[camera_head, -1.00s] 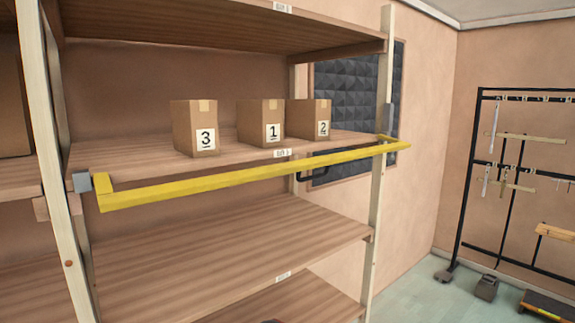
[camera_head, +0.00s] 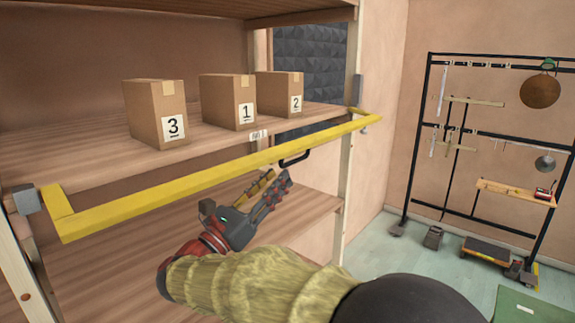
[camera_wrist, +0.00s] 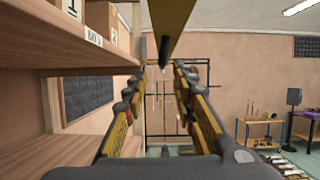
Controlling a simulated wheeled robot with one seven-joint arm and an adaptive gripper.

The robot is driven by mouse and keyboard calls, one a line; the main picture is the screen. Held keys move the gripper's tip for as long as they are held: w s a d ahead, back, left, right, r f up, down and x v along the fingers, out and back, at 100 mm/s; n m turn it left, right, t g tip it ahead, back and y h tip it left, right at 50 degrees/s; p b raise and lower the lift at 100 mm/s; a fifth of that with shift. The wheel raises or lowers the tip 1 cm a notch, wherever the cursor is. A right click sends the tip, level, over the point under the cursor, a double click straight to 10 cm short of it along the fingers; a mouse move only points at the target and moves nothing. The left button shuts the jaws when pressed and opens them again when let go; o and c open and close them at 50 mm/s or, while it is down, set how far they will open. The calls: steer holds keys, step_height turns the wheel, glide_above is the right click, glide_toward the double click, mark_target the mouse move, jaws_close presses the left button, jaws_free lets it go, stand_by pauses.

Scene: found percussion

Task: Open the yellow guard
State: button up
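The yellow guard (camera_head: 170,192) is a long bar across the front of the shelf that holds the boxes. Its left end meets a grey block (camera_head: 27,200), and its right end reaches the right post. A black handle (camera_head: 295,158) hangs under the bar toward its right end. My gripper (camera_head: 277,186) is just below the bar, left of the handle, with its fingers pointing toward it. In the wrist view the fingers are spread and empty, the guard (camera_wrist: 165,18) runs overhead, and the handle (camera_wrist: 164,52) shows ahead between and above the fingers.
Cardboard boxes marked 3 (camera_head: 156,112), 1 (camera_head: 229,102) and 2 (camera_head: 280,93) stand on the shelf behind the guard. A lower shelf (camera_head: 310,212) is under my gripper. A black rack (camera_head: 425,130) stands at the right wall. Floor right of the shelf is open.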

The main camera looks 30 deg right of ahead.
steer(key=x, duration=0.4)
steer(key=shift+s+d+r+p, duration=0.15)
steer(key=shift+s+d+p, duration=0.1)
steer(key=shift+p, duration=0.1)
steer(key=shift+x, duration=0.85)
steer(key=shift+w, duration=0.15)
steer(key=shift+c, duration=1.2)
steer(key=c, duration=0.4)
jaws_close()
